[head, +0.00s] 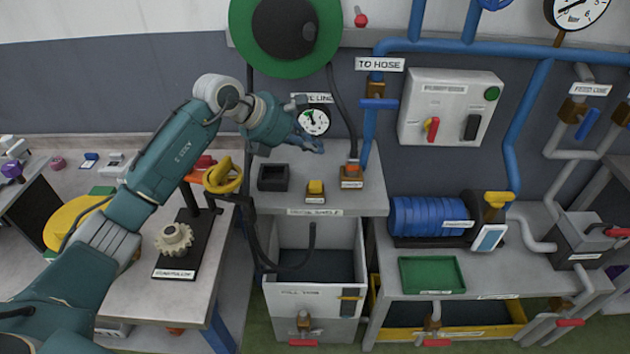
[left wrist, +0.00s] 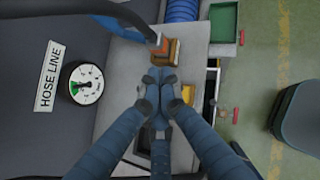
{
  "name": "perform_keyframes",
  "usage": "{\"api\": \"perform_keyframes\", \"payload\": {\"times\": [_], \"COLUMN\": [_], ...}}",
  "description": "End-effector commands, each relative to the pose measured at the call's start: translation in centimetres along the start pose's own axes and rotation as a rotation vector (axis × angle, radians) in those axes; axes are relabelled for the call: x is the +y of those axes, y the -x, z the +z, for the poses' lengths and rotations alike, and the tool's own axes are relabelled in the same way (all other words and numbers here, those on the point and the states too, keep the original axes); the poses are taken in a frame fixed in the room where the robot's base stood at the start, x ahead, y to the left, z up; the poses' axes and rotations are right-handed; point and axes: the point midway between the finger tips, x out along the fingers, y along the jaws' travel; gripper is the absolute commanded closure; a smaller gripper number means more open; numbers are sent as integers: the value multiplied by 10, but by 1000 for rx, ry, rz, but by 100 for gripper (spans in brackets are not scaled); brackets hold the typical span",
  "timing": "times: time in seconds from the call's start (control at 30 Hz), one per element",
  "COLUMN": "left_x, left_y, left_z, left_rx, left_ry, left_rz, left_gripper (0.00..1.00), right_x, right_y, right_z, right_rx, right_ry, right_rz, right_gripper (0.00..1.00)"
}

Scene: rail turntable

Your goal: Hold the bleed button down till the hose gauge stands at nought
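The hose gauge (head: 314,121) is a round white dial with a green patch, on the wall under a partly covered sign. It also shows in the left wrist view (left wrist: 86,83) beside the HOSE LINE sign; its needle is too small to read. A yellow button-like block (head: 316,188) stands on the grey bench, and its yellow edge shows in the left wrist view (left wrist: 187,94) right of the fingertips. My left gripper (head: 312,146) is above the bench, in front of the wall, fingertips together and empty (left wrist: 159,79), apart from the block. My right gripper is out of view.
An orange hose fitting (head: 351,177) stands right of the yellow block, and a black open box (head: 273,177) stands left of it. A blue pipe valve (head: 378,104) is close on the right. A green tray (head: 432,275) lies on the lower bench.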

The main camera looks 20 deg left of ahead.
Motion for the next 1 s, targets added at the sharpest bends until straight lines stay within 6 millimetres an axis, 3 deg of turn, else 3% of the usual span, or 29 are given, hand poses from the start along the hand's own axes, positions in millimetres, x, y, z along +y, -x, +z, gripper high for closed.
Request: {"api": "perform_keyframes", "payload": {"times": [0.37,0.57,1.0], "left_x": [0,-1,0], "left_y": [-8,-24,-61], "left_z": [-8,-24,-62], "left_rx": [-1,-1,-2], "left_ry": [3,5,3], "left_rz": [-2,-4,-2], "left_gripper": [100,100,100], "right_x": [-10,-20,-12], "right_y": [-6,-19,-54], "right_z": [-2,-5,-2], "right_rx": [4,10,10], "right_ry": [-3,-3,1], "right_rz": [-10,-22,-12], "right_gripper": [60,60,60]}}
